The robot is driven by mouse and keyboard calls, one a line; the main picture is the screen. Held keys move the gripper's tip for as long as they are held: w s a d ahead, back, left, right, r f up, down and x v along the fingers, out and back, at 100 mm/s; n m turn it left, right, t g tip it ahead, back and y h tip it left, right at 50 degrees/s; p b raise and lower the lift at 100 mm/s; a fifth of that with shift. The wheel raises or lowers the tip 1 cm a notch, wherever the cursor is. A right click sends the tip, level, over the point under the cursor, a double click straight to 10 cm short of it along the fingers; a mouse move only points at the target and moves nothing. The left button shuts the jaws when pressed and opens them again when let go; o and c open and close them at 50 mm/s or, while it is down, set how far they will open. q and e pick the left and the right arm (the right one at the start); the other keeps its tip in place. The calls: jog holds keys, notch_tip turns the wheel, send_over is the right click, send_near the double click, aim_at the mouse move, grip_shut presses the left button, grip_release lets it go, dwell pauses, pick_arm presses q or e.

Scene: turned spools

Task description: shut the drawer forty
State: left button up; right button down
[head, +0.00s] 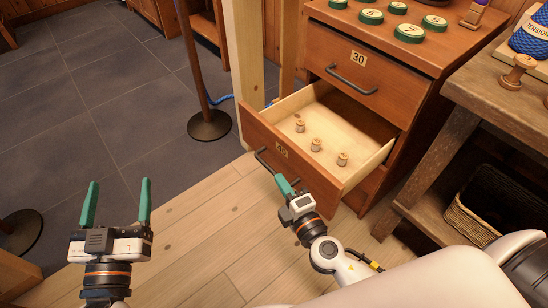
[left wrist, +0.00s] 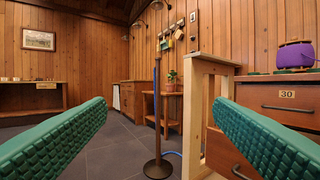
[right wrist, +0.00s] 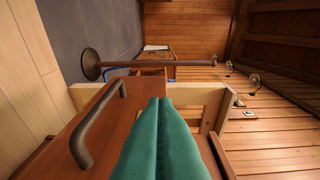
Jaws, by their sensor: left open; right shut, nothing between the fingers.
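The drawer forty (head: 262,133) stands pulled out of the wooden cabinet below drawer 30. Its front carries a "40" label and a dark bar handle (head: 263,160), which also shows in the right wrist view (right wrist: 85,140). Three small wooden spools (head: 315,145) stand inside the drawer. My right gripper (head: 279,180) is shut and empty at the drawer front, close to the handle's right end. In the right wrist view its green fingertips (right wrist: 160,100) lie over the front panel; I cannot tell whether they touch it. My left gripper (head: 118,183) is open and empty, away to the left above the floor.
Drawer 30 (head: 355,75) is shut above. Green numbered discs (head: 409,33) sit on the cabinet top. A workbench (head: 475,85) with a basket (head: 480,218) below stands at right. A post on a round base (head: 209,125) stands behind left. The floor at left is mostly clear.

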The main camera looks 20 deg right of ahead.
aim_at(277, 146)
pick_arm(q)
jog(key=shift+s+a+f+g+y+p, duration=0.15)
jog(key=shift+f+g+p, duration=0.1)
jog(key=shift+f+g, duration=0.4)
jog(key=shift+a+f+g+y+p, duration=0.25)
jog(key=shift+f+g, duration=0.25)
jog(key=shift+f, duration=0.35)
jog(key=shift+s+a+f+g+y+p, duration=0.1)
jog(key=shift+f+g+p, duration=0.2)
jog(key=shift+f+g, duration=0.35)
pick_arm(e)
jog(key=shift+w+d+r, duration=0.1)
jog(key=shift+w+d, duration=0.35)
jog(key=shift+w, duration=1.45)
jog(key=shift+w+d+r, duration=0.1)
jog(key=shift+w+d, duration=0.3)
jog(key=shift+w, duration=1.45)
jog(key=shift+w+d, duration=0.45)
jog(key=shift+w, duration=1.45)
pick_arm(q)
jog(key=shift+f, duration=0.1)
